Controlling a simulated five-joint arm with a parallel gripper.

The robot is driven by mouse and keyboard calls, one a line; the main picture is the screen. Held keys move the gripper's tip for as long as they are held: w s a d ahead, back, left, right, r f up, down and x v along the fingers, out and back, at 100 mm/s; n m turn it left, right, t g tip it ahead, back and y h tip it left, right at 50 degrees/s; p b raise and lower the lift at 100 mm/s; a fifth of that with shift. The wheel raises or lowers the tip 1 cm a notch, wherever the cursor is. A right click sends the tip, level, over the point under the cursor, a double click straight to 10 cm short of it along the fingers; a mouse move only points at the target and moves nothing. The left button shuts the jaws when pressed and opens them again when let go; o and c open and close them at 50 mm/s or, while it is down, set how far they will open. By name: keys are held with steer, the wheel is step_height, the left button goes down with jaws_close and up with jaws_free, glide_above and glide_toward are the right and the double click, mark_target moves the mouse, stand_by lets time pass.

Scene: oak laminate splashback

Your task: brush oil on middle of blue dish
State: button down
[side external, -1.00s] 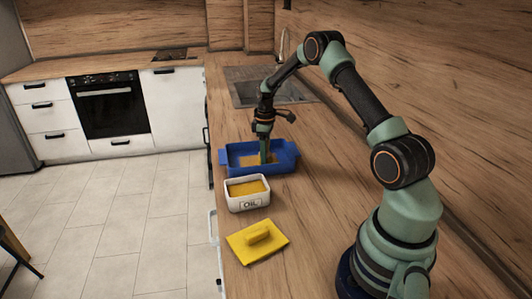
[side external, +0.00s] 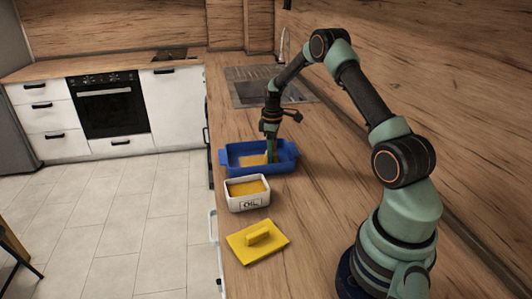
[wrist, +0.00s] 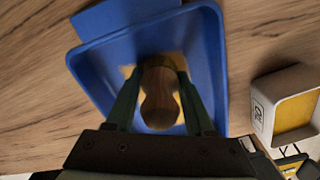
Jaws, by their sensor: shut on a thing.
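The blue dish (side external: 230,168) stands on the wooden counter, with a yellow oil patch (side external: 252,160) on its floor. My gripper (side external: 270,150) is low over the dish, its fingers reaching inside the rim. In the wrist view my gripper (wrist: 157,88) is shut on a brush with a wooden handle (wrist: 159,97). The brush's bristle end is hidden below the handle, so I cannot tell if it touches the dish floor. A white tub marked OIL (side external: 247,203) with yellow oil in it stands just in front of the dish; it also shows in the wrist view (wrist: 262,112).
A yellow lid (side external: 257,243) with a raised handle lies on the counter in front of the oil tub. A sink (side external: 270,90) lies behind the dish. The wooden wall (side external: 440,90) rises along the right.

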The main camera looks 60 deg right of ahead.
steer(key=shift+s, duration=0.1)
steer(key=shift+s+d, duration=0.7)
steer(key=shift+s, duration=0.05)
stand_by(0.3)
step_height(320, 180, up, 8)
steer(key=shift+f, duration=0.25)
stand_by(0.6)
steer(key=shift+r, duration=0.1)
stand_by(0.4)
